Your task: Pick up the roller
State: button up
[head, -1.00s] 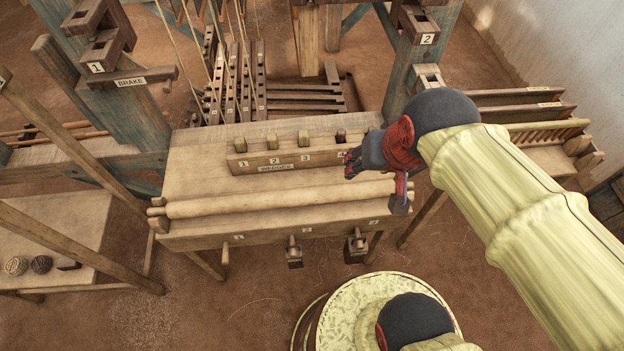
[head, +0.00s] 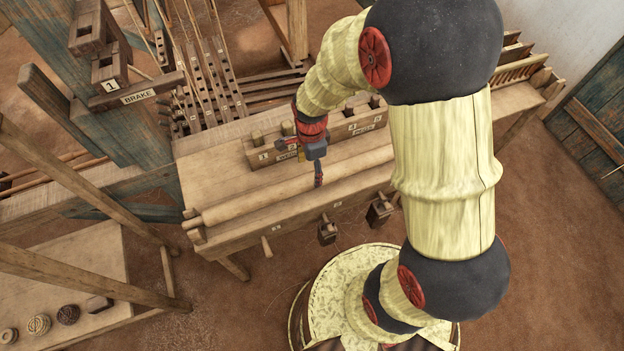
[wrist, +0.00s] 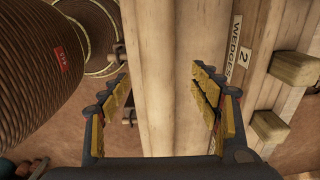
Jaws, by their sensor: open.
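The roller (head: 250,199) is a long, pale wooden cylinder lying along the front of the wooden bench, below the wedge block. In the wrist view the roller (wrist: 160,60) runs up the middle of the picture, between the two spread fingers. My gripper (head: 304,166) is over the roller's middle part, pointing down. In the wrist view my gripper (wrist: 163,88) is open and empty, with a yellow-padded finger on each side of the roller. A gap shows on both sides. I cannot tell how far the fingertips are above it.
A wedge block (head: 343,129) with upright pegs stands close behind the roller; it is on the right in the wrist view (wrist: 233,60). Dark wooden blocks (head: 327,233) hang at the bench front. A side table (head: 75,255) with small coils stands at lower left.

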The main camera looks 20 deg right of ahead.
aim_at(312, 175)
notch_tip(312, 175, down, 7)
jog(key=b, duration=0.3)
jog(key=shift+s+d+r, duration=0.1)
jog(key=shift+s+r, duration=0.05)
jog(key=shift+r, duration=0.05)
jog(key=shift+c, duration=0.8)
grip_shut()
jog(key=shift+r, duration=0.1)
